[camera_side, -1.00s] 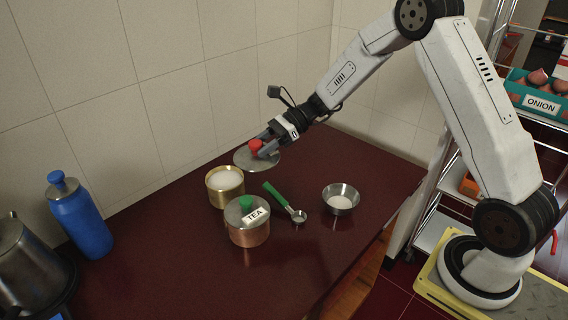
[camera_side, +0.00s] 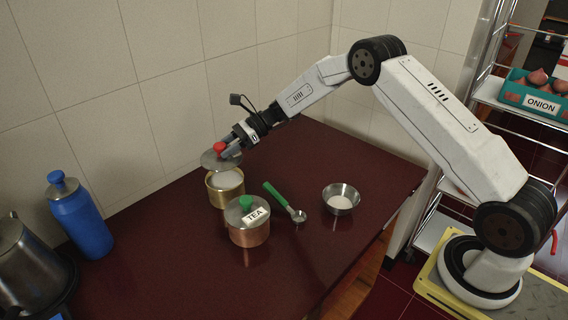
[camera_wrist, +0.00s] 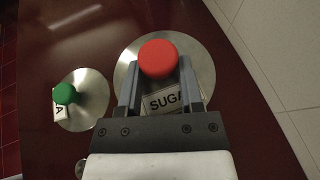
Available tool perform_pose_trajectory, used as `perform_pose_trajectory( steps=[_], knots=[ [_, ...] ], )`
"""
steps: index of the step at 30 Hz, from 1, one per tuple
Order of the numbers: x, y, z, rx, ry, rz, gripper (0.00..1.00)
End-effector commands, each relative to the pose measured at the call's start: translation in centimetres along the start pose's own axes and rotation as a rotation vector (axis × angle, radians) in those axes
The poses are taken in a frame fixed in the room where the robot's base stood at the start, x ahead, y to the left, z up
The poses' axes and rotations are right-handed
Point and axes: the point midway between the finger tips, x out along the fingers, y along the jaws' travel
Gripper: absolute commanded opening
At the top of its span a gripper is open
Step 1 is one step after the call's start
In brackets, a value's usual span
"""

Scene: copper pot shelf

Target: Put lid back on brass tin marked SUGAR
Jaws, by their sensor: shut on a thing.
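The brass tin (camera_side: 224,195) stands open on the table with white contents showing. Its lid (camera_side: 209,160) is a grey metal disc with a red knob (camera_side: 219,147). My gripper (camera_side: 225,150) is shut on the red knob and holds the lid above the tin's mouth, with a gap in between, a little toward the back left. In the wrist view the red knob (camera_wrist: 158,59) sits between the fingers, and the lid (camera_wrist: 203,66) spreads beneath. The lid hides the tin in that view.
A copper tin labelled TEA (camera_side: 249,234) with a green-knobbed lid stands close in front of the brass tin. A green-handled spoon (camera_side: 285,202) and a steel bowl (camera_side: 341,199) lie to the right. A blue bottle (camera_side: 80,218) and a kettle (camera_side: 28,265) stand left. The tiled wall is close behind.

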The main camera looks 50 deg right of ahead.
Motion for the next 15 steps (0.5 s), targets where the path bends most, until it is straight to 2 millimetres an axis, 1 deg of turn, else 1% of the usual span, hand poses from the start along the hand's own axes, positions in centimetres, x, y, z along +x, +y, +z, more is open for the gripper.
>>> perform_pose_trajectory(
  steps=[15],
  knots=[
    [0.32, -0.01, -0.80, 0.000, -0.001, -0.001, 0.00]
  ],
)
